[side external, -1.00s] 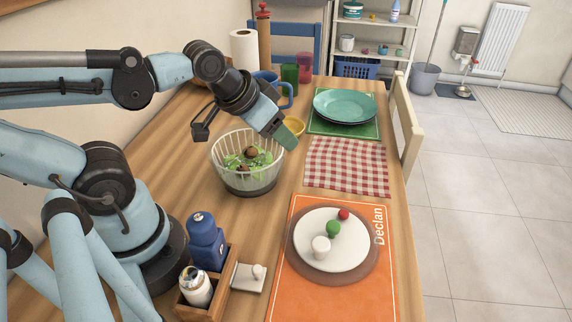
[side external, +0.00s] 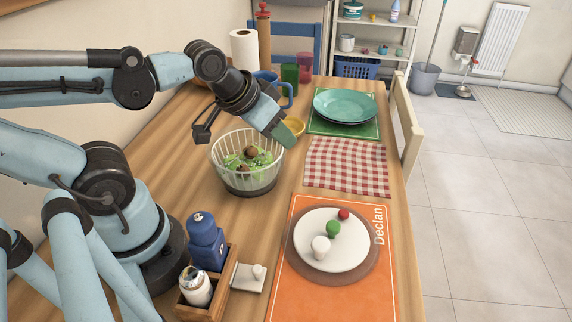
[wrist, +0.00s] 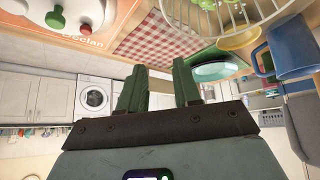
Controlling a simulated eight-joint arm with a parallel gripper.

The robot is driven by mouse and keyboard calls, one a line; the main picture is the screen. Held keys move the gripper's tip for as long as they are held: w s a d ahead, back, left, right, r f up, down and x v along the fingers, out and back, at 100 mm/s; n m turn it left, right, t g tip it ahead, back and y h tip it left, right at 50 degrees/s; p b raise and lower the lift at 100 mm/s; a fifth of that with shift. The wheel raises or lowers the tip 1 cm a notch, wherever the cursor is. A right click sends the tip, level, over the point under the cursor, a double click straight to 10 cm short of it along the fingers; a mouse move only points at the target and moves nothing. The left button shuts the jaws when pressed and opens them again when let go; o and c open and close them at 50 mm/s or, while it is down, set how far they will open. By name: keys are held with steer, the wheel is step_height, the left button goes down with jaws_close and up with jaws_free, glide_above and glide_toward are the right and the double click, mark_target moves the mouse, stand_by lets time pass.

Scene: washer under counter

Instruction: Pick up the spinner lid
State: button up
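A white round disc (side external: 330,240), which looks like the spinner lid, lies flat on a brown round board (side external: 364,272) over the orange mat. A white knob, a green knob and a red knob stand on it. It shows partly, upside down, at the top left of the wrist view (wrist: 84,14). The clear ribbed spinner bowl (side external: 246,172) holds green leaves and brown pieces and has no lid on it. My gripper (side external: 286,138) is above and right of the bowl, well away from the disc. In the wrist view its two green fingers (wrist: 158,66) are apart with nothing between them.
A wooden caddy (side external: 207,300) with a blue bottle (side external: 206,243) stands at the front left. A checked cloth (side external: 347,166), teal plates (side external: 344,106), a yellow bowl (side external: 294,124) and a blue mug (side external: 287,95) are toward the back. A chair back (side external: 406,122) stands at the right edge.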

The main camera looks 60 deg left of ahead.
steer(key=n, duration=0.1)
steer(key=n+g+h, duration=0.4)
steer(key=n, duration=1.9)
glide_toward(333, 225)
steer(key=shift+x, duration=5.05)
steer(key=shift+c, duration=0.5)
jaws_close()
